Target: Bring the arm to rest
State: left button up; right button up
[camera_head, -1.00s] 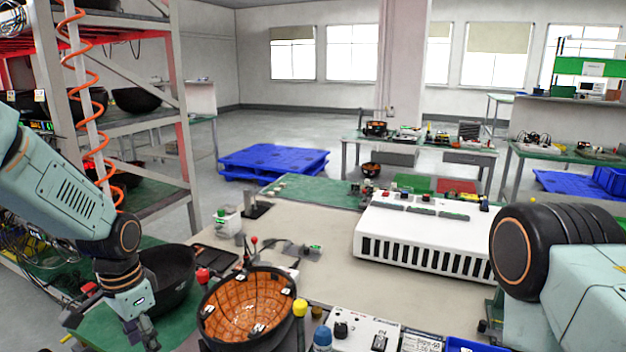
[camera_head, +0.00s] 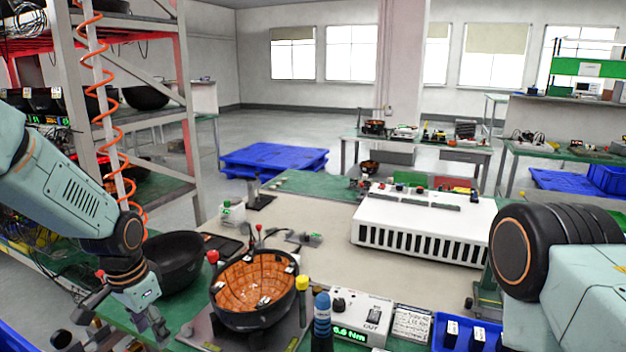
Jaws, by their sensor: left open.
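My left arm (camera_head: 70,195) comes in from the left edge and bends down at a dark joint. My left gripper (camera_head: 125,335) hangs at the lower left, fingers spread apart, with nothing seen between them. It is left of the copper-lined black bowl (camera_head: 255,285) and in front of the empty black bowl (camera_head: 175,262), apart from the lined bowl. My right arm (camera_head: 560,265) shows at the right edge as a black ribbed joint and a pale link. My right gripper is out of view.
The workbench (camera_head: 320,220) holds a white slotted unit (camera_head: 430,230), a torque readout box (camera_head: 350,315), a blue-topped tool (camera_head: 322,320) and blue bins (camera_head: 470,335). A metal rack (camera_head: 185,120) with an orange coiled hose (camera_head: 100,110) stands at left. Open floor and a blue pallet (camera_head: 272,160) lie beyond.

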pick_arm(q)
jog(key=s+d+f+n+t+b, duration=0.25)
jog(key=s+f, duration=0.25)
jog(key=f, duration=0.3)
jog(key=s+d+f+n+t+b, duration=0.1)
jog(key=s+d+f+n+b, duration=0.2)
jog(key=f, duration=0.5)
jog(key=s+f+g+b, duration=0.1)
jog(key=s+f, duration=0.3)
jog(key=s, duration=0.4)
jog(key=s+d+f+g+b, duration=0.1)
jog(key=s+f+g+b, duration=0.1)
jog(key=s+f, duration=0.3)
jog(key=s+d+f+g+b, duration=0.1)
jog(key=s+f, duration=0.4)
jog(key=s, duration=0.8)
jog(key=shift+g+b, duration=0.35)
jog(key=shift+b, duration=0.1)
jog(key=shift+s+d+r+n, duration=0.1)
jog(key=shift+s+d+n, duration=0.05)
jog(key=shift+n, duration=0.1)
